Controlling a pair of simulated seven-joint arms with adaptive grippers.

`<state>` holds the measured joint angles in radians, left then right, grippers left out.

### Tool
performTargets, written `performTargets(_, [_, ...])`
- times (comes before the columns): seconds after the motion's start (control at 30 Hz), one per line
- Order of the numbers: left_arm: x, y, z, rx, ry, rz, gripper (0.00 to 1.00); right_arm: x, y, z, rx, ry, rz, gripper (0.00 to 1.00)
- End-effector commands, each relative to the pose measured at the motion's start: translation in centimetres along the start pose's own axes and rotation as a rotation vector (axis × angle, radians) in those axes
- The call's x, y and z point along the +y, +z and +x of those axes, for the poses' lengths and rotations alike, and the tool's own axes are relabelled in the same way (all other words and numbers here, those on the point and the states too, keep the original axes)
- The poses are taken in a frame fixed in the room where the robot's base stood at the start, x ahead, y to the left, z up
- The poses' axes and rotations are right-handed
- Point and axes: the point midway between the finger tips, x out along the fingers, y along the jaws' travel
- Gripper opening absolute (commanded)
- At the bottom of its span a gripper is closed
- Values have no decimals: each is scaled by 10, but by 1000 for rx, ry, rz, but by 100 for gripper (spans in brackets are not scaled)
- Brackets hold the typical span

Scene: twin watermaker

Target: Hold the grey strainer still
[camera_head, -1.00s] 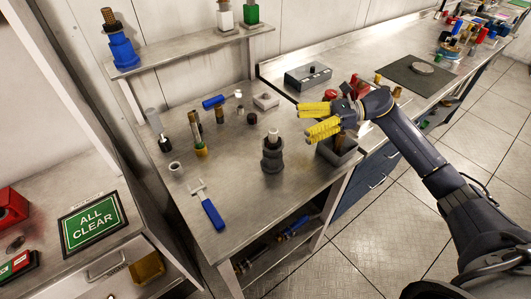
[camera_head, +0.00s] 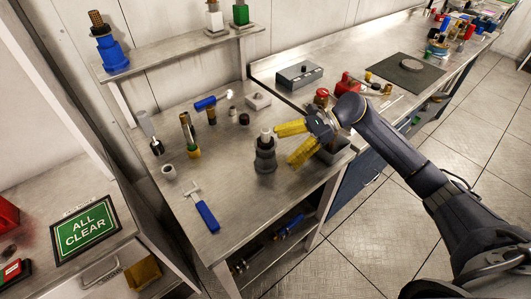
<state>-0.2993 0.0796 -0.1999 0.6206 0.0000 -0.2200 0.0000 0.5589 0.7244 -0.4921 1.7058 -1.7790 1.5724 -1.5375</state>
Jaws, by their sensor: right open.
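The grey strainer (camera_head: 265,158) stands upright on the metal bench (camera_head: 232,205), with a pale cylindrical piece showing at its top. My right gripper (camera_head: 283,146) is open, its two yellow fingers pointing left toward the strainer. The fingertips are close to the strainer's right side; I cannot tell whether they touch it. Nothing shows between the fingers. My left gripper is not in view.
A blue-handled tool (camera_head: 206,214) lies front left of the strainer. Small cylinders, including a yellow-based one (camera_head: 193,151), stand to the left. A shelf (camera_head: 180,54) overhangs the back.

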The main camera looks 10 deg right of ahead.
Motion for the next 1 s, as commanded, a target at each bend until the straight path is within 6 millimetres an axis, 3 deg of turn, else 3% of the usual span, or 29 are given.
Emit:
performTargets(0.3, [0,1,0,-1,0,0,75,0,1,36,-1,1,-1,97])
performTargets(0.5, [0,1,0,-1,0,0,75,0,0,49,0,1,-2,97])
performTargets(1.0, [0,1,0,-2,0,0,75,0,0,56,0,0,-1,97])
